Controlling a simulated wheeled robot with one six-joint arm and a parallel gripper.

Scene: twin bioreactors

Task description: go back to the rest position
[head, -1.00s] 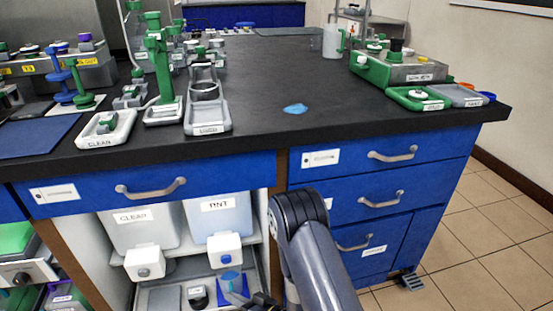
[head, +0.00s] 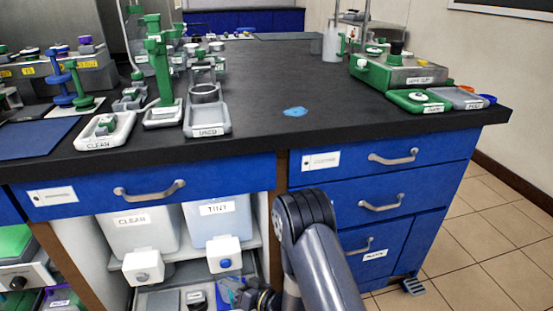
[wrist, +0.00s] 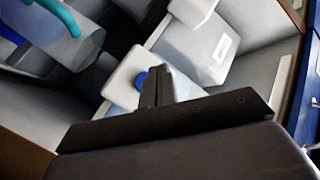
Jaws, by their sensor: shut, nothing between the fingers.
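My gripper (wrist: 158,88) is shut and empty in the wrist view, its dark fingers together. The fingertips overlap a white box with a blue round button (wrist: 140,80), and I cannot tell the distance between them. In the head view my arm reaches down in front of the cabinet, beside the open shelf bay. Its wrist end is low in the bay and partly cut off by the picture's lower edge, so the fingers are not clear there. A clear vessel with a teal handle (wrist: 70,35) is at the upper left of the wrist view.
Two labelled tanks, CLEAN (head: 140,232) and a blue-tinted one (head: 218,222), stand on the shelf beside my arm. Blue drawers (head: 380,160) are to the right. The black bench top (head: 330,90) is above, with a blue patch (head: 295,111) and trays on it.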

